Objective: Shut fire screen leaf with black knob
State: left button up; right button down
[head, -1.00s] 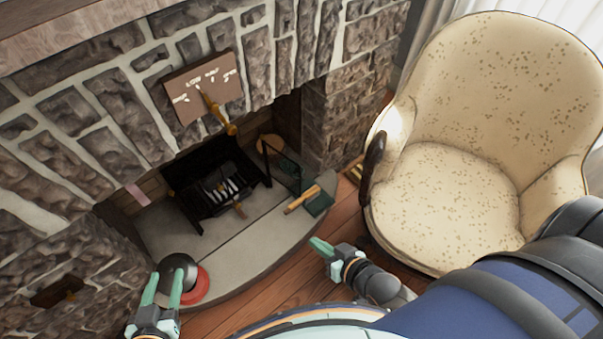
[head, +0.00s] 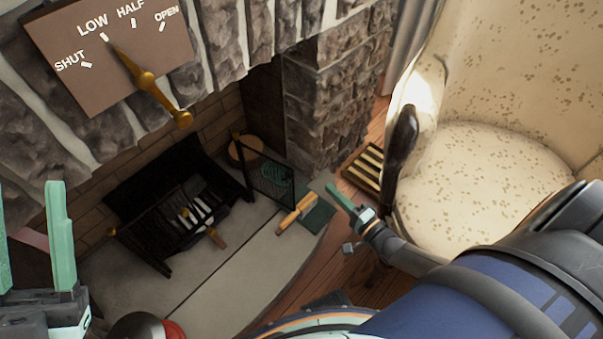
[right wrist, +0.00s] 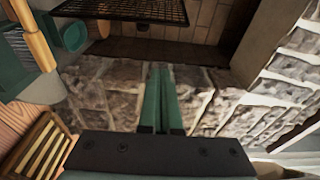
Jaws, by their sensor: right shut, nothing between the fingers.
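A dark-framed mesh fire screen leaf (head: 268,186) stands swung out at the right side of the fireplace opening in the head view.
A black grate (head: 165,215) stands in the fireplace. A wooden-handled tool (head: 297,214) and a dark green item lie on the hearth (head: 235,275) near the leaf. A slatted rack (head: 365,168) and an armchair (head: 470,160) stand at right. A brass lever (head: 155,90) hangs above.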

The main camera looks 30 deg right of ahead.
jog(key=w+a+b, duration=0.2)
jog(key=w+b, duration=0.1)
jog(key=w, duration=0.7)
jog(key=shift+s+a+p, duration=0.2)
jog(key=shift+s+a, duration=0.35)
jog(key=shift+a, duration=0.25)
jog(key=shift+s+a+p, duration=0.15)
jog(key=shift+s+a, duration=0.4)
jog(key=shift+a, duration=0.25)
